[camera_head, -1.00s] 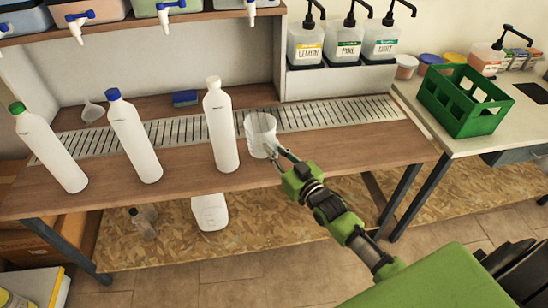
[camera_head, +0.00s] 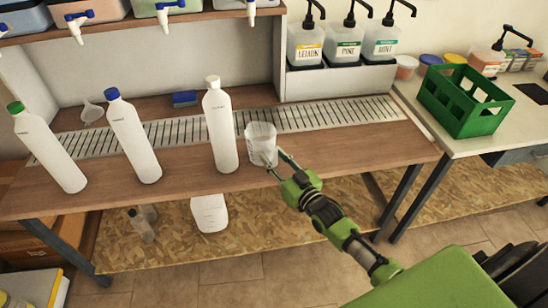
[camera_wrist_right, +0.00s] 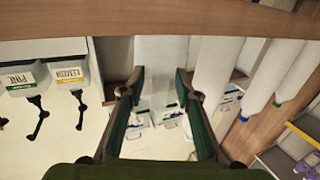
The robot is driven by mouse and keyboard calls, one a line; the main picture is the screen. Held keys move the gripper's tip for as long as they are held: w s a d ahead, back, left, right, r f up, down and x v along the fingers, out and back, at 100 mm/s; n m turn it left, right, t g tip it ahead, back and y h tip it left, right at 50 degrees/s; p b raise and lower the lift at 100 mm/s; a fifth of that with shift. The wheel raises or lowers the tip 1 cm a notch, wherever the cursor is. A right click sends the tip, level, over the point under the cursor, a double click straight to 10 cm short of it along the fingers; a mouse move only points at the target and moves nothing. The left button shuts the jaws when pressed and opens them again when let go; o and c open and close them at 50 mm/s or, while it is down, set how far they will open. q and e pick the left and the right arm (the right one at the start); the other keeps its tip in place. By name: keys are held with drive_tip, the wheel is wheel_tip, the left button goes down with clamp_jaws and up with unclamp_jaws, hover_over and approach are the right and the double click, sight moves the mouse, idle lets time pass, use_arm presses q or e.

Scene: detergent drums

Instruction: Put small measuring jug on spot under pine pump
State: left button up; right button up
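The small measuring jug (camera_head: 261,147), clear and whitish, is upright at the front of the wooden counter, just right of the blank-capped white bottle. My right gripper (camera_head: 279,164) reaches it from the front right. In the right wrist view, the jug (camera_wrist_right: 160,62) fills the gap between the fingers of my right gripper (camera_wrist_right: 160,88), one on each side. I cannot tell whether its base touches the counter. The pine pump (camera_head: 348,44) is the middle one of three on the raised shelf, above the slotted drip grate (camera_head: 335,114). My left gripper is out of view.
White bottles with green (camera_head: 48,148), blue (camera_head: 132,137) and white caps (camera_head: 220,126) stand left of the jug. A funnel (camera_head: 91,112) and blue sponge (camera_head: 185,98) lie behind. A green crate (camera_head: 462,102) is on the right table. The counter's right part is clear.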

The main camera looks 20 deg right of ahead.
drive_tip(key=shift+r, duration=0.25)
drive_tip(key=s+d, duration=0.2)
drive_tip(key=s, duration=1)
drive_tip(key=s+d+f+g+h, duration=0.1)
drive_tip(key=s+f+g, duration=0.2)
drive_tip(key=f, duration=0.8)
drive_tip(key=s+f+g+h, duration=0.1)
drive_tip(key=s+f+g, duration=0.15)
drive_tip(key=f, duration=0.75)
drive_tip(key=s+a+f+g, duration=0.3)
drive_tip(key=s+f+g, duration=0.4)
drive_tip(key=s+f, duration=1.5)
drive_tip(key=shift+s+f+h, duration=0.3)
drive_tip(key=shift+s+f, duration=0.05)
drive_tip(key=shift+f, duration=0.25)
drive_tip(key=shift+o, duration=0.7)
drive_tip(key=s+a+f+g, duration=0.1)
drive_tip(key=s+f+g, duration=0.1)
drive_tip(key=s, duration=0.5)
drive_tip(key=s+a+f+g, duration=0.1)
drive_tip(key=s+f+g, duration=0.1)
drive_tip(key=s, duration=0.5)
drive_tip(key=shift+s+a+f+n, duration=0.35)
drive_tip(key=shift+s+f+n, duration=0.05)
drive_tip(key=shift+f, duration=0.2)
